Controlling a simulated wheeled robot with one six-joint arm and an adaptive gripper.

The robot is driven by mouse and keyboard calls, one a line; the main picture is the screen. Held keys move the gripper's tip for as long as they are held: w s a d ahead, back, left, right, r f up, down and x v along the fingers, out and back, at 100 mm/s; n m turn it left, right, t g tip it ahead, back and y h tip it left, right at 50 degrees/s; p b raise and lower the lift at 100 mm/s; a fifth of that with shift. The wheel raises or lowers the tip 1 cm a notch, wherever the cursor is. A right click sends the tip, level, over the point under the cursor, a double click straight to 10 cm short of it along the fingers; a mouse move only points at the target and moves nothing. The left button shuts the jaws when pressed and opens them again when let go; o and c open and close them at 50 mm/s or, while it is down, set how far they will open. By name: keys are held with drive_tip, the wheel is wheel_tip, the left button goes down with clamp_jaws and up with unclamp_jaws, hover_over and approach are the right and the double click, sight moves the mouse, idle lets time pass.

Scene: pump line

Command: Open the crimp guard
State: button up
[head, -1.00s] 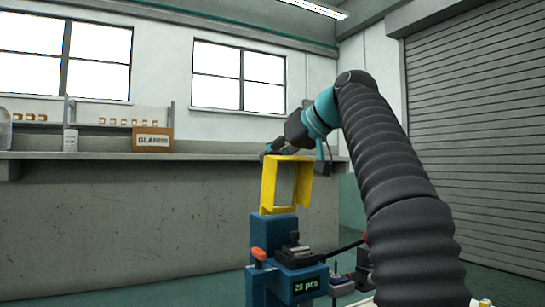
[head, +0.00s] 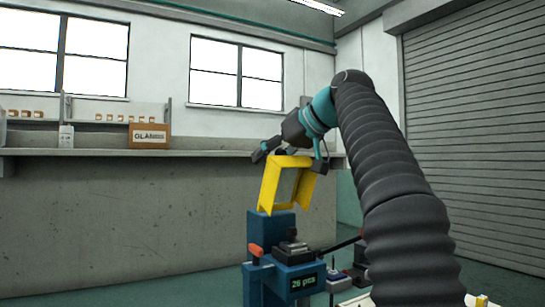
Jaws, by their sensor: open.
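The crimp guard (head: 269,187) is a yellow frame, standing raised above the blue crimping station (head: 265,235) in the head view. It leans a little, with its top to the right of its foot. My gripper (head: 288,155) is at the guard's top edge, with its fingers spread, one on the left and one on the right of the top. I cannot tell whether the fingers touch the guard. The station has an orange-red handle (head: 256,251), a black press part (head: 292,247) and a green display (head: 304,284).
A long grey bench (head: 120,152) runs along the wall behind, bearing a cardboard box (head: 149,137), a white bottle (head: 66,136) and several small jars. Small dark items stand to the right of the station. A roller shutter (head: 470,140) is at right.

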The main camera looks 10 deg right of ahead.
drive_tip(key=shift+v, duration=2.55)
drive_tip(key=s+d, duration=0.7)
drive_tip(key=s, duration=0.2)
drive_tip(key=shift+d, duration=0.3)
